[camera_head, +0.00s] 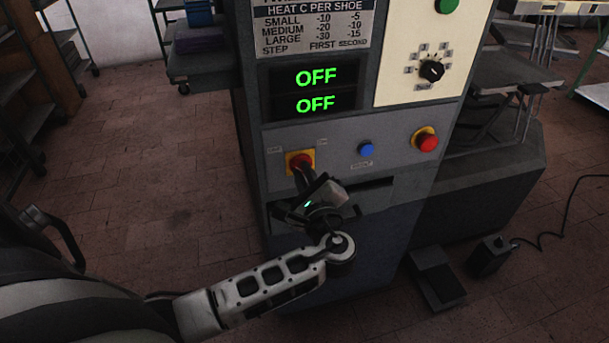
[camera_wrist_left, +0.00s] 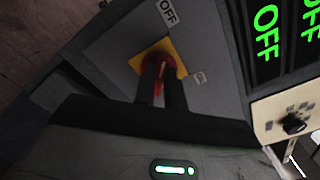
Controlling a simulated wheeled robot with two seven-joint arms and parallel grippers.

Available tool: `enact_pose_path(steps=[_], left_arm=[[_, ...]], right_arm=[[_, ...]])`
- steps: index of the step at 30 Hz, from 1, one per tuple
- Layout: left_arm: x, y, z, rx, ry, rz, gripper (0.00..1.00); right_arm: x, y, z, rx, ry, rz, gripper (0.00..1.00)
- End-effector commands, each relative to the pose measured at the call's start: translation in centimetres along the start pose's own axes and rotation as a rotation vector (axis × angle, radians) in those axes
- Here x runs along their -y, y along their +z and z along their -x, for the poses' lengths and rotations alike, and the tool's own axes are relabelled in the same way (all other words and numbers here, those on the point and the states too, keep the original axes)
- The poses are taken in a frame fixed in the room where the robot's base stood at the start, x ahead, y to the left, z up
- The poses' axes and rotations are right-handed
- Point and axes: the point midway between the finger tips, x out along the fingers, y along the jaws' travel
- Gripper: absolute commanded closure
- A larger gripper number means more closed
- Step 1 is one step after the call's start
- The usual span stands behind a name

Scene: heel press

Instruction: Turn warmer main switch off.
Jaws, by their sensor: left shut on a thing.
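The warmer main switch is a red rotary knob (camera_head: 299,158) on a yellow square plate on the lower front panel of the machine. It also shows in the left wrist view (camera_wrist_left: 176,62), partly hidden between the fingers. My left gripper (camera_head: 303,171) reaches it from below and in front, and is shut on the knob. In the wrist view the two dark fingers (camera_wrist_left: 161,80) lie on either side of its red handle. An OFF label (camera_wrist_left: 167,12) stands beside the plate. Both lines of the display (camera_head: 315,90) read OFF in green. My right gripper is not in view.
To the right on the panel are a blue button (camera_head: 365,149) and a red button on yellow (camera_head: 425,140). A black selector dial (camera_head: 431,71) sits above on a cream panel. A dark slot (camera_head: 370,192) lies just below the switch. A pedal (camera_head: 437,278) rests on the floor.

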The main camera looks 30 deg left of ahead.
Motion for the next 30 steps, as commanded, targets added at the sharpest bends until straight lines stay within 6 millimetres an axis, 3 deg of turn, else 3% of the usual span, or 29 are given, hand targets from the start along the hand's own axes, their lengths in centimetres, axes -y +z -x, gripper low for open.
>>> enact_pose_path(steps=[13,14,15,16,25,30], left_arm=[[-0.1,-0.1,0.1,-0.001,0.003,0.011,1.0],[-0.1,-0.1,0.1,-0.001,0.003,0.01,0.8],[-0.1,-0.1,0.1,-0.001,0.003,0.01,0.69],[-0.1,-0.1,0.1,-0.001,0.003,0.01,0.66],[0.0,-0.1,0.2,-0.001,0.002,0.009,0.66],[0.5,-0.4,1.6,-0.003,0.004,0.009,0.66]], right_arm=[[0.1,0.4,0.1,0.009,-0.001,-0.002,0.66],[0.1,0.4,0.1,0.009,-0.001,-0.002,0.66],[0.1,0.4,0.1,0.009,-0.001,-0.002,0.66],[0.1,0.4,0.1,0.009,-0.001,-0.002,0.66],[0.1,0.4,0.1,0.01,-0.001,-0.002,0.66],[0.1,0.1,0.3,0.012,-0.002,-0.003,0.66]])
